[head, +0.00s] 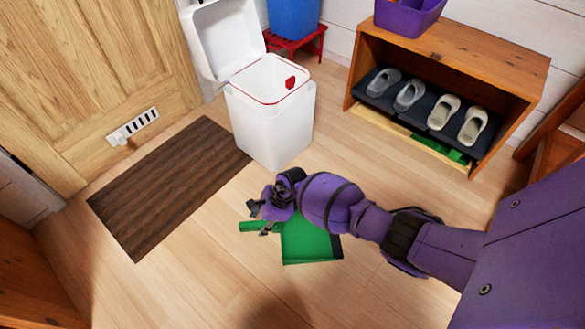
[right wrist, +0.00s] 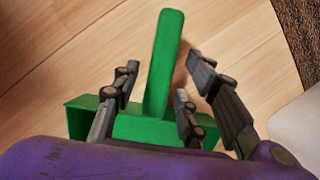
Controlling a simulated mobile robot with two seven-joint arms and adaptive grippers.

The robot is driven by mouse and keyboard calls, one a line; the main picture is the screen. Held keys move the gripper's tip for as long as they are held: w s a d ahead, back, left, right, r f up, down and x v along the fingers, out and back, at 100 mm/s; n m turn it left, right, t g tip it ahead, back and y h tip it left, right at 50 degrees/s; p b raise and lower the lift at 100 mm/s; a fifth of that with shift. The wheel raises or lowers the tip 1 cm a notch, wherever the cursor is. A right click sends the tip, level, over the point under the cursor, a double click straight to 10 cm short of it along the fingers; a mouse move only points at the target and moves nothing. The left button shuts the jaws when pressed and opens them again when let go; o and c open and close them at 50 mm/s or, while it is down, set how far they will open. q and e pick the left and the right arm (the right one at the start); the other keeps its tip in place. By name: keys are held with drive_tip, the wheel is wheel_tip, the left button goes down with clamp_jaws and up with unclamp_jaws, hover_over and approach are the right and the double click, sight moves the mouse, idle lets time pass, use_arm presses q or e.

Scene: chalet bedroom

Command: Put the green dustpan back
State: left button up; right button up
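The green dustpan (head: 310,245) lies on the wooden floor, its pan partly hidden under my right arm. Its handle points left in the head view and stands up the middle of the right wrist view (right wrist: 165,60). My right gripper (head: 260,218) is over the handle. In the right wrist view its fingers (right wrist: 155,105) are apart, on either side of the handle, with gaps showing. I cannot tell whether any finger touches it. My left gripper is not in view.
A white bin (head: 270,120) with a raised lid stands behind, beside a brown mat (head: 165,190). A wooden shoe rack (head: 460,60) at the back right holds grey shoes, with green items (head: 440,148) in its low opening. A blue bucket (head: 293,15) sits on a red stand. Floor in front is clear.

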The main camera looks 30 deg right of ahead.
drive_tip(key=shift+w+a+r, duration=0.1)
drive_tip(key=shift+w+r, duration=0.1)
use_arm(q)
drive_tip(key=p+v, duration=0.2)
drive_tip(key=p, duration=0.1)
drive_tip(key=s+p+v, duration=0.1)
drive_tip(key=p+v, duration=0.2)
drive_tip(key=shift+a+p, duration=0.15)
drive_tip(key=shift+p, duration=0.25)
use_arm(e)
drive_tip(key=v, duration=1.2)
drive_tip(key=shift+s, duration=0.2)
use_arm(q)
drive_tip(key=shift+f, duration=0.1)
use_arm(e)
drive_tip(key=shift+f, duration=0.1)
